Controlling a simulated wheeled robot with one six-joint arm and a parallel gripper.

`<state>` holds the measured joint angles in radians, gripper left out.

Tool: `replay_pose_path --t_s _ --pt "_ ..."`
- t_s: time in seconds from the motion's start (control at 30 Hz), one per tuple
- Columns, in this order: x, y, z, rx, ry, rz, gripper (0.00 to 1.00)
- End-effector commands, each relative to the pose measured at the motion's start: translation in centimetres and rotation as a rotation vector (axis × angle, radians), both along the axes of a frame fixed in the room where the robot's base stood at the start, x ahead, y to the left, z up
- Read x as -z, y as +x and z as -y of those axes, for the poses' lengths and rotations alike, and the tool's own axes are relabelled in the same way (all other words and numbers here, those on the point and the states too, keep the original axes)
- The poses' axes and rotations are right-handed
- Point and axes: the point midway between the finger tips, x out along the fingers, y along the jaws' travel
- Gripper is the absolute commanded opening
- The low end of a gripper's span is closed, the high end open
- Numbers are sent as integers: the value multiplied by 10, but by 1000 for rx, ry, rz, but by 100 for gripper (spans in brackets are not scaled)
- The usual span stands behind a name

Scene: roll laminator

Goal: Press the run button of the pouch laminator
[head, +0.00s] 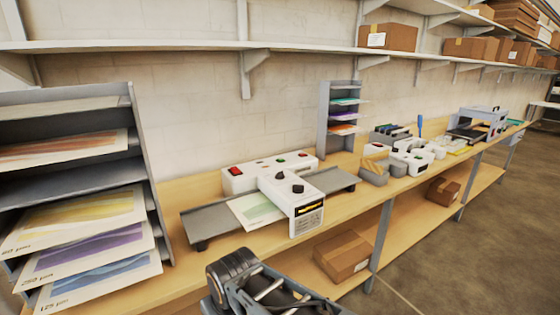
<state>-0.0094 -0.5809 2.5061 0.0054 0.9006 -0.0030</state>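A white laminator (292,213) stands on the wooden bench, with grey trays on both sides and a pale sheet with a green patch (258,208) on its left tray. Its front block has a dark knob (297,188) and a dark display with yellow lettering (309,209). A white panel behind it (262,178) carries a large red button (236,170), a small green button (281,160) and a small red one. Button labels are too small to read, so I cannot tell which is run. Part of my arm shows at the bottom; my gripper is not in view.
A grey rack (145,180) of printed sheets stands at the left. A smaller rack (325,125) and another white device with buttons (412,160) stand farther right. Boxes sit on the wall shelf (200,46) and under the bench. Floor is open at the right.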

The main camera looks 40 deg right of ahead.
Motion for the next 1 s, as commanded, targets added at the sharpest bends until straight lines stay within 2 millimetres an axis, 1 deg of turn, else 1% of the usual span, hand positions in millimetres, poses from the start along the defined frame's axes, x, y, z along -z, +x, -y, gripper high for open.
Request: replay_pose_path --t_s 0.03,0.3,0.37,1.0 --pt "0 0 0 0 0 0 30" --pt "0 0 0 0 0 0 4" --pt "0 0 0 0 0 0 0" --pt "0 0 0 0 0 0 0"
